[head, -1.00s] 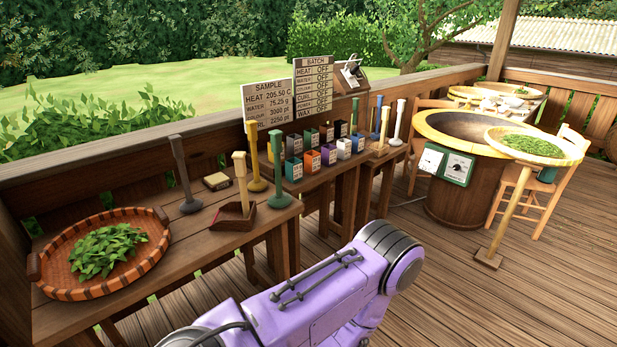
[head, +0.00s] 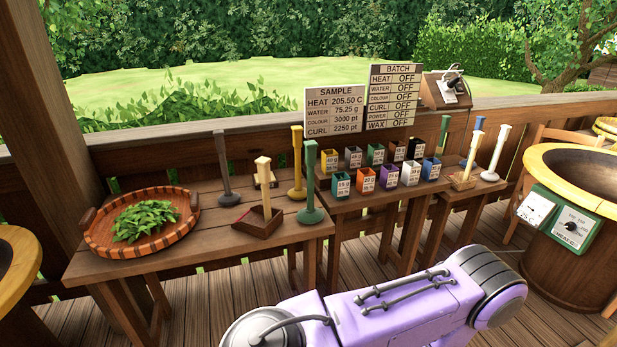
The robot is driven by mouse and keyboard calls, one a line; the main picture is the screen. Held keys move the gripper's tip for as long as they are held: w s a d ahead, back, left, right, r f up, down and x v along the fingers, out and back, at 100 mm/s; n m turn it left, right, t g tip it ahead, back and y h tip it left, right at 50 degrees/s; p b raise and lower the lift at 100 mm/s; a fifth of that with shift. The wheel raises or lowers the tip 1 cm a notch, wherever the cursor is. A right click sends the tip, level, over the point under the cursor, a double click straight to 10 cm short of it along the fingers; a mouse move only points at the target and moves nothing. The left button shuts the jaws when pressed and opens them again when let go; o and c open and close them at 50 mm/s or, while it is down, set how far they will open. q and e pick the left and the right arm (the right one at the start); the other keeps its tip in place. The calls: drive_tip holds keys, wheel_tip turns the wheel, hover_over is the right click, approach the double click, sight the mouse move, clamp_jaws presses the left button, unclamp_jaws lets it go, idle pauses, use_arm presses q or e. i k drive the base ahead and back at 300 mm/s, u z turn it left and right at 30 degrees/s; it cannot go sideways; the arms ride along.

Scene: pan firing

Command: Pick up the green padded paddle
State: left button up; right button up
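A green upright tool with a round padded-looking foot (head: 310,190) stands at the right front corner of the left wooden table. A second green upright handle (head: 443,132) stands at the back of the right-hand small table, its lower end partly hidden. I cannot tell from the picture which one is the padded paddle. A purple arm of mine crosses the bottom of the view, well in front of the tables. Neither of my grippers shows.
The left table (head: 205,255) also holds a leaf basket (head: 105,242), a grey tool (head: 224,170), a yellow tool (head: 298,165) and a wooden box with a cream handle (head: 264,190). Labelled cups (head: 366,180) stand to the right. A firing pan (head: 590,185) is at far right.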

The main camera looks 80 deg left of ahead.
sight(310, 215)
drive_tip(key=u, duration=0.65)
drive_tip(key=i, duration=0.75)
drive_tip(key=u, duration=0.9)
